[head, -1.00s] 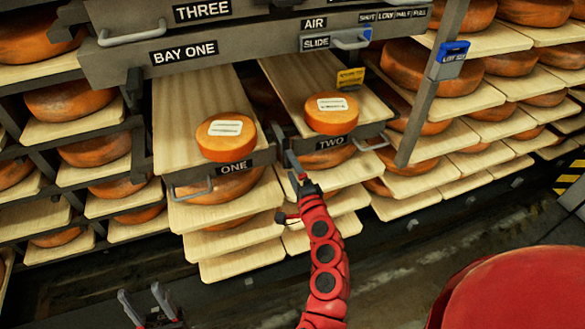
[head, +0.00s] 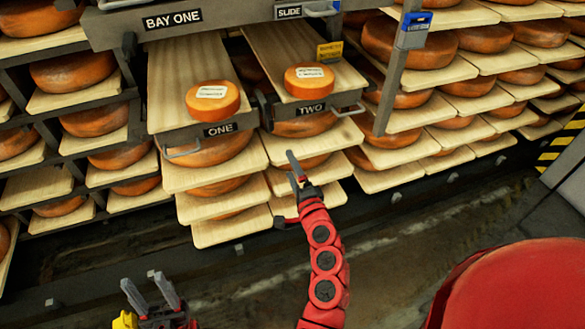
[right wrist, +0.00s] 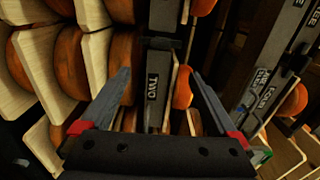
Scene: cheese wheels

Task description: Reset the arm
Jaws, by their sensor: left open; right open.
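My right gripper (head: 297,168) is open and empty, below and in front of the drawer board labelled TWO (head: 262,50). In the right wrist view its two fingers (right wrist: 157,78) stand apart, with the TWO label between and beyond them. My red right arm reaches up from the bottom middle. My left gripper (head: 150,293) is open and empty, low at the left over the floor. An orange cheese wheel (head: 309,85) with a white label sits on board TWO. Another labelled wheel (head: 212,102) sits on the drawer board labelled ONE (head: 180,60).
Racks of boards with cheese wheels (head: 440,77) fill the back and both sides. Drawers ONE and TWO stick out; each front has a handle, such as handle ONE (head: 182,150). A blue tag box (head: 412,30) hangs on a post. The floor (head: 420,220) ahead is clear.

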